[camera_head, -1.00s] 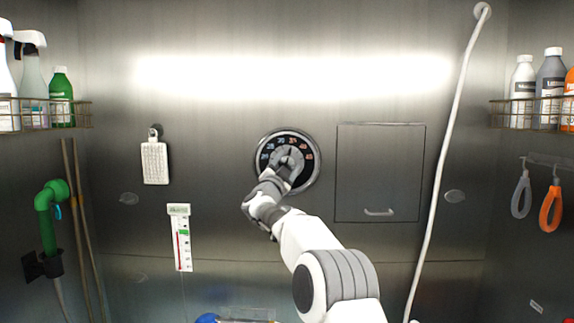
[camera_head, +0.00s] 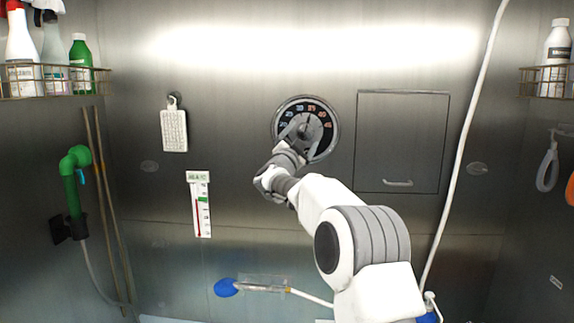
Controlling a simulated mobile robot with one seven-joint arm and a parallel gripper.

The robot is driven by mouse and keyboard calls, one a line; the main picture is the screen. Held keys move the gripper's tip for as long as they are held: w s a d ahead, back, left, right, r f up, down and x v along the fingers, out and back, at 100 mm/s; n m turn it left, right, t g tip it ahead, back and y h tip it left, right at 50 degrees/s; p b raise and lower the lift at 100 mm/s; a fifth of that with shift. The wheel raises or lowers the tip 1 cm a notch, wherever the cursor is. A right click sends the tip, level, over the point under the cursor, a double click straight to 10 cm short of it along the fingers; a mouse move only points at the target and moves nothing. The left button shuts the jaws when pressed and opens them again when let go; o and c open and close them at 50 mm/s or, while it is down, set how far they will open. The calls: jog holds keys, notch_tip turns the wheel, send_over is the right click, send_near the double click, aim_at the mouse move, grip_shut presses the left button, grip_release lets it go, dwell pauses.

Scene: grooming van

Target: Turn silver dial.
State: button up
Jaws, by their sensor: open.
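The silver dial (camera_head: 307,120) is on the back metal wall, a round knob inside a black ring of coloured numbers with a silver rim (camera_head: 334,138). Its pointer shows near the top of the scale. My gripper (camera_head: 302,130) is at the dial, its open fingers reaching around the lower part of the knob. My wrist hides the lower left of the ring. I cannot tell whether the fingers touch the knob.
A closed square panel (camera_head: 402,140) with a handle is right of the dial. A thermometer card (camera_head: 201,206) and a white brush (camera_head: 174,130) hang at left. A white hose (camera_head: 468,120) runs down at right. Wire shelves with bottles (camera_head: 82,66) flank both sides.

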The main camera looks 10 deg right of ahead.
jog(key=b+v, duration=0.3)
jog(key=v, duration=1.1)
jog(key=s+a+n+g+y, duration=0.2)
jog(key=s+a+n+y, duration=0.1)
jog(key=s+n+y, duration=0.75)
jog(key=s+d+f+n+g, duration=0.1)
jog(key=s+d+f+g, duration=0.2)
jog(key=s+f, duration=0.4)
jog(key=s+d+f+n+g, duration=0.1)
jog(key=s+d+f+g, duration=0.2)
jog(key=s+f, duration=0.4)
jog(key=s+d+f+n+g, duration=0.2)
jog(key=s+f, duration=0.6)
jog(key=s, duration=1.1)
jog(key=d+g, duration=0.2)
jog(key=g, duration=0.1)
jog(key=shift+s+g+h, duration=0.15)
jog(key=shift+g+h, duration=0.15)
jog(key=shift+h, duration=0.05)
